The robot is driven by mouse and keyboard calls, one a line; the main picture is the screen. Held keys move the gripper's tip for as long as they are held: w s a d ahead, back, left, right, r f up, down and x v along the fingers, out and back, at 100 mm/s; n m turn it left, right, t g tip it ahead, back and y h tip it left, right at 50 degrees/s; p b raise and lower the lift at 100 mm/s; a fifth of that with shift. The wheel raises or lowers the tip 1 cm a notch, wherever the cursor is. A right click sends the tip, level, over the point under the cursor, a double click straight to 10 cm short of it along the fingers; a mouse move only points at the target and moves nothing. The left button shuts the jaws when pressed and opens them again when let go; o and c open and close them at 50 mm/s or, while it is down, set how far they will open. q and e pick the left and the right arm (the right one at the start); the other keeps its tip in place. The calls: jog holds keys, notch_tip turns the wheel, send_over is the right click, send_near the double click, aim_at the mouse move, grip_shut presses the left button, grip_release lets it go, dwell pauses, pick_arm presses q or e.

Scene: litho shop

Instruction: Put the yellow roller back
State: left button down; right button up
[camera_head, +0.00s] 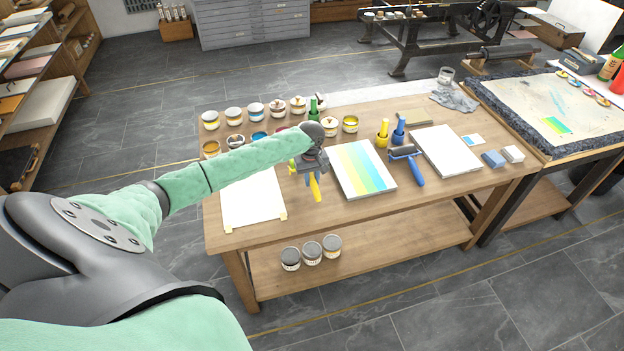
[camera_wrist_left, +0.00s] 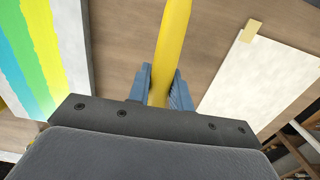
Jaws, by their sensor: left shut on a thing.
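The yellow roller (camera_head: 316,190) is in my left gripper (camera_head: 312,176), over the table between the white sheet and the striped board. Its yellow handle points toward the front table edge. The gripper hides most of the roller's head. In the left wrist view the yellow handle (camera_wrist_left: 173,38) stands between the two blue-grey fingers (camera_wrist_left: 159,90), which close on it from both sides. I cannot tell whether the roller touches the table. My right gripper is in neither view.
The wooden table (camera_head: 310,220) holds a taped white sheet (camera_head: 252,200), a striped board (camera_head: 361,168), a blue-handled roller (camera_head: 416,172) and a white slab (camera_head: 445,150). Several ink cans (camera_head: 256,112) stand along the back. Upright yellow (camera_head: 383,133) and blue (camera_head: 399,131) items stand behind the blue-handled roller.

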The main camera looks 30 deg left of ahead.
aim_at(312, 194)
pick_arm(q)
jog(key=shift+f+b, duration=0.65)
jog(key=shift+f, duration=0.9)
jog(key=shift+f+p, duration=0.3)
jog(key=shift+f, duration=0.4)
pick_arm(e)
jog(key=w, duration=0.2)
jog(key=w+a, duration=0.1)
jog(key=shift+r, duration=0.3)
